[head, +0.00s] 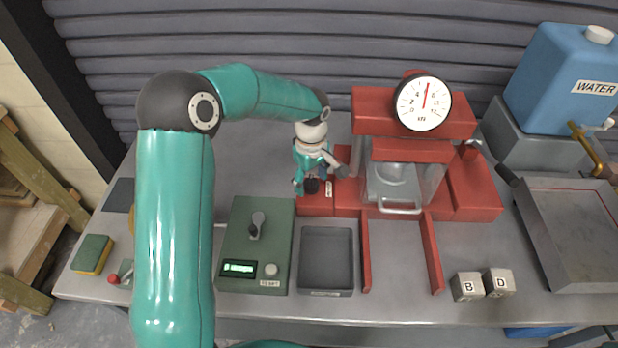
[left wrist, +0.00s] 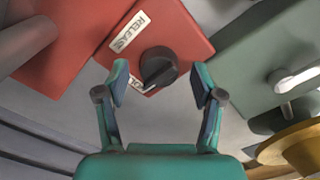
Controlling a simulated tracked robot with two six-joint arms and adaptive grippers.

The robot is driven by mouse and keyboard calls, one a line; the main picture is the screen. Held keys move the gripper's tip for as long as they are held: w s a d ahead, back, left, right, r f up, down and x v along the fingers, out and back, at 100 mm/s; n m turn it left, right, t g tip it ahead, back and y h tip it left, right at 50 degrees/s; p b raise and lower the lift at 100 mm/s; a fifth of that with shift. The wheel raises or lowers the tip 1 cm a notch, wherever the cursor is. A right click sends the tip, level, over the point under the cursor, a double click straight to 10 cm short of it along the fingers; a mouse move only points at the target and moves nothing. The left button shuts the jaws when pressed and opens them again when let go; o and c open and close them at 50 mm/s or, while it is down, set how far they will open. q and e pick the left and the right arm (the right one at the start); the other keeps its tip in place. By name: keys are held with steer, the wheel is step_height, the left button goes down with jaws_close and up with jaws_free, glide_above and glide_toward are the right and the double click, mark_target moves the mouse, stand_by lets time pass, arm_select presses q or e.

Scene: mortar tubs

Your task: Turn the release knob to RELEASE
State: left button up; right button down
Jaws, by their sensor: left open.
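The release knob (left wrist: 158,67) is a round black knob with a raised grip on the red base of the press. In the left wrist view a white RELEASE label (left wrist: 130,32) lies beside it. A second label (left wrist: 143,86), partly covered by the knob, shows only some letters. The knob's grip runs slantwise, with its lower end towards this second label. My left gripper (left wrist: 161,72) is open, its fingers on either side of the knob in that view; I see no clear contact. In the head view the left gripper (head: 312,183) is over the press's red left base (head: 315,207).
The red press (head: 385,150) carries a gauge (head: 424,103). A green control box (head: 253,245) and a grey tray (head: 326,260) stand in front. Cubes B (head: 467,287) and D (head: 499,282) sit front right. A blue water can (head: 565,80) and a large grey tub (head: 570,230) are right.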

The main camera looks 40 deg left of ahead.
arm_select(q)
steer(key=shift+f, duration=0.25)
